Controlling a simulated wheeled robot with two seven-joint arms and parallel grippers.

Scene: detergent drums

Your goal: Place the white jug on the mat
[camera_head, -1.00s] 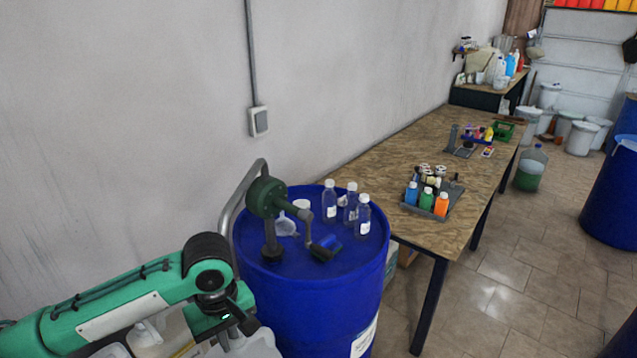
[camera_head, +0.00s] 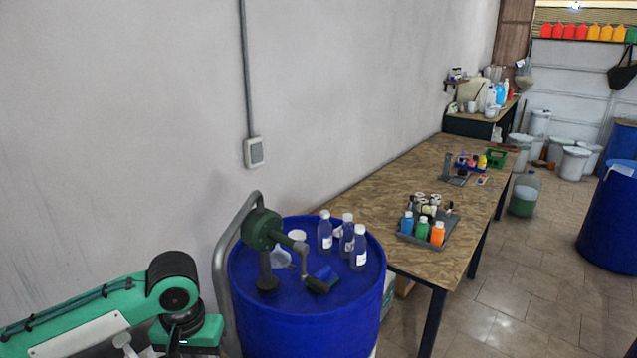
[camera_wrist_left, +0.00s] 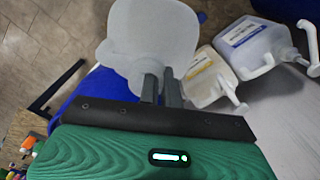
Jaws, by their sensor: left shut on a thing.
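In the left wrist view my left gripper (camera_wrist_left: 161,90) is shut on a white translucent jug (camera_wrist_left: 150,30). The fingers close at the jug's near end, and its broad body extends away from them. In the head view my left arm comes in at the lower left, beside the blue drum; its fingers and the held jug are below the picture edge. I cannot make out a mat in either view. My right gripper is not in view.
Two other jugs, one yellow-labelled (camera_wrist_left: 207,80) and one blue-labelled (camera_wrist_left: 250,42), lie right of the held jug. A blue drum (camera_head: 300,325) carries a green hand pump (camera_head: 263,230) and clear bottles (camera_head: 325,232). The long table (camera_head: 395,205) holds a grey tray of small bottles; its middle has bare room.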

